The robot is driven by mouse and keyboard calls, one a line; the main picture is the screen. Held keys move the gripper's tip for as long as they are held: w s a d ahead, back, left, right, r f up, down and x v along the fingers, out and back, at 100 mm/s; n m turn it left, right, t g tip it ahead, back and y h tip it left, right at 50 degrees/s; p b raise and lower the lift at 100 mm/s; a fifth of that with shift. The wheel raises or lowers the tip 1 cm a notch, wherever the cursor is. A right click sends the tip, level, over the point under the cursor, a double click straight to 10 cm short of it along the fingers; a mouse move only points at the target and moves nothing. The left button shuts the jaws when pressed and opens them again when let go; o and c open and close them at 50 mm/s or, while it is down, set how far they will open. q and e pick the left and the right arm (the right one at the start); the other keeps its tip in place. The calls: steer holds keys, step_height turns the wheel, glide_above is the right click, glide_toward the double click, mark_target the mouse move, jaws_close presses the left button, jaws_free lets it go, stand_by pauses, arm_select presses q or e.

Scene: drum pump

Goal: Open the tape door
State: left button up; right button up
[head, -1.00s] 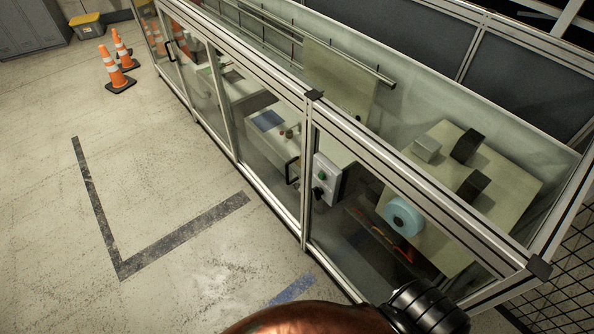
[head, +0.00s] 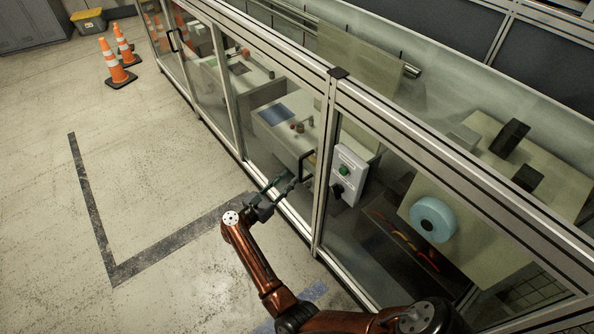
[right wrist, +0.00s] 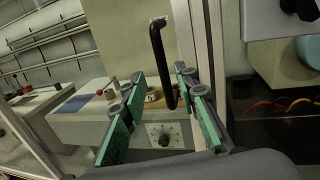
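A black bar handle (head: 307,165) is on a clear door panel (head: 262,140) of the long enclosure, beside an aluminium post. The door looks shut. In the right wrist view, the handle (right wrist: 162,65) stands upright, with its lower end between my right gripper's fingertips in the picture; I see no contact. My right gripper (head: 285,187) is open, with green pads on its fingers, just in front of the door. It also shows in the right wrist view (right wrist: 160,78). A pale blue tape roll (head: 433,219) sits behind the panel right of the post. My left gripper is out of view.
Orange cones (head: 117,65) and a grey bin with a yellow lid (head: 88,21) stand at the far left. The floor left of the enclosure is clear.

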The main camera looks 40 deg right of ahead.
mark_target(300, 168)
steer(key=shift+m, duration=0.4)
steer(key=x, duration=0.7)
steer(key=shift+d, duration=0.3)
steer(key=shift+c, duration=0.6)
jaws_close()
